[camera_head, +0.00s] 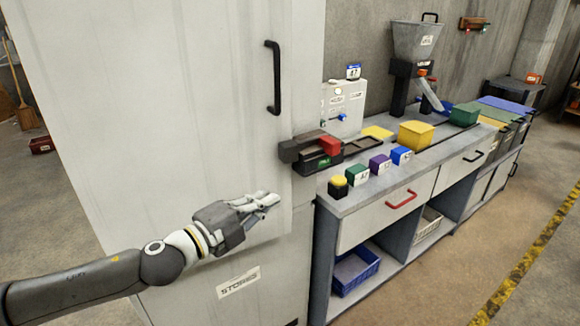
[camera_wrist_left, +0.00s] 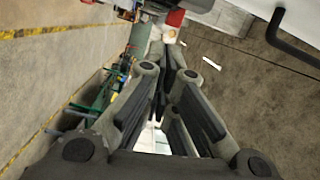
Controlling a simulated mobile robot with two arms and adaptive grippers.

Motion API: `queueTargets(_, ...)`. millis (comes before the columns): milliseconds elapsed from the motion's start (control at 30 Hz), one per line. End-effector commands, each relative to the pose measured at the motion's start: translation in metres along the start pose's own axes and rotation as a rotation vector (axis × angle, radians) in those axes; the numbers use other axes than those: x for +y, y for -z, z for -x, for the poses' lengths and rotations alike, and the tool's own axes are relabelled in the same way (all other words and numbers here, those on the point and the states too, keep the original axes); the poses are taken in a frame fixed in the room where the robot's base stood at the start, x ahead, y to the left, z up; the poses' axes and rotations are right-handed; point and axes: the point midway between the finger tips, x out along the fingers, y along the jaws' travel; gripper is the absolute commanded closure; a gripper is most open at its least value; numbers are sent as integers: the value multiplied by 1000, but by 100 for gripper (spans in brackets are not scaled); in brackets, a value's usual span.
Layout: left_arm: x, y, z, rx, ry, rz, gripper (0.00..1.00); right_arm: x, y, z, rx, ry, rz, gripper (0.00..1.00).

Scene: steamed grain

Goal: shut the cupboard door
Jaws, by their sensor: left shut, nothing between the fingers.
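The cupboard door (camera_head: 190,110) is a tall pale grey panel filling the left of the head view. Its black bar handle (camera_head: 274,78) is near its upper right edge. The handle also shows at the upper right of the left wrist view (camera_wrist_left: 290,42). The door looks nearly flush with its frame; I cannot tell if a small gap remains. My left gripper (camera_head: 272,202) is shut and empty, in front of the door's lower right part and below the handle. Its fingers also show in the left wrist view (camera_wrist_left: 168,62). Contact with the door is unclear. My right gripper is not in view.
A grey workbench (camera_head: 362,195) stands right of the cupboard. It bears a yellow box (camera_head: 416,134), several small coloured blocks and a hopper (camera_head: 415,42). A dark device with a red block (camera_head: 330,145) sits at the bench's cupboard end. Floor in front is clear.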

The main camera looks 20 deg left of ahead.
Motion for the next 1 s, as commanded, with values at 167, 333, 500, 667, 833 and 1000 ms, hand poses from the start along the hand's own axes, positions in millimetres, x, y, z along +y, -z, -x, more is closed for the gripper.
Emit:
queueTargets(167,-20,8,7,63,0,-105,100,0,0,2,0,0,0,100)
queueTargets(333,-24,9,0,70,2,-117,100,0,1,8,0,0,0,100)
queueTargets(500,-27,12,-20,72,4,-114,100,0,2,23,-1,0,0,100)
queueTargets(667,-27,14,-46,72,3,-114,100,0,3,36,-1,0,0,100)
queueTargets(833,-26,16,-77,71,3,-115,100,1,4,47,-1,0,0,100)
queueTargets(1000,-23,4,-97,65,0,-117,100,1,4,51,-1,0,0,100)
